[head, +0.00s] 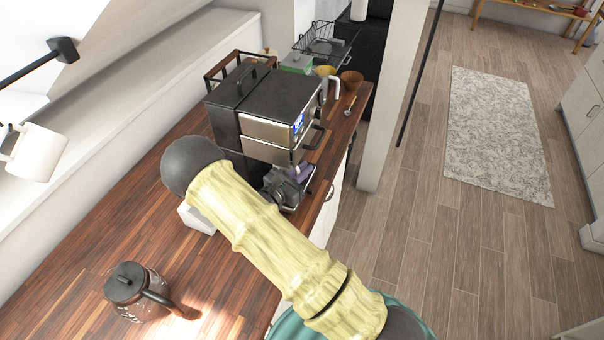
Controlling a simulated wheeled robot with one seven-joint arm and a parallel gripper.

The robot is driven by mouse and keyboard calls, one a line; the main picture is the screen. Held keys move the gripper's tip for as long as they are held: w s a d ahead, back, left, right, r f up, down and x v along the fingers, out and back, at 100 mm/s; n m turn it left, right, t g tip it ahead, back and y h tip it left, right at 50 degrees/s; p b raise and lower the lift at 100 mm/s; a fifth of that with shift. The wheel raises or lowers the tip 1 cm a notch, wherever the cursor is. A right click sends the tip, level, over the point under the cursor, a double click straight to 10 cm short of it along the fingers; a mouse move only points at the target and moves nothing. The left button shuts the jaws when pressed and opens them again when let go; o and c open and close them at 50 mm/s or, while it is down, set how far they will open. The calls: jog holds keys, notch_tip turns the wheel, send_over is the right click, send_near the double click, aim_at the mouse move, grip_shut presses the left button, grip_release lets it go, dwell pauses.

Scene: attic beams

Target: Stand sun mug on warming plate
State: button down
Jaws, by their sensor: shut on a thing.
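My yellow arm crosses the middle of the head view and hides much of the counter behind it. A dark grey jointed part, which looks like my gripper (285,188), shows past the arm's upper edge, in front of the oven. It is shut on a small purple thing (301,170), mostly hidden; I cannot tell whether that is the sun mug. A white block-like thing (196,218) sticks out from under my arm on the counter. I cannot tell whether it is the warming plate.
A black and steel oven (283,100) stands on the wooden counter (95,225). A lidded dark pot (128,285) is at the near left.

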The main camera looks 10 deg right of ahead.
jog(key=shift+f+p, duration=0.3)
jog(key=shift+f, duration=0.75)
jog(key=shift+f, duration=0.15)
jog(key=c, duration=1.5)
grip_release()
jog(key=shift+r, duration=0.25)
jog(key=b+v, duration=0.4)
jog(key=v, duration=0.8)
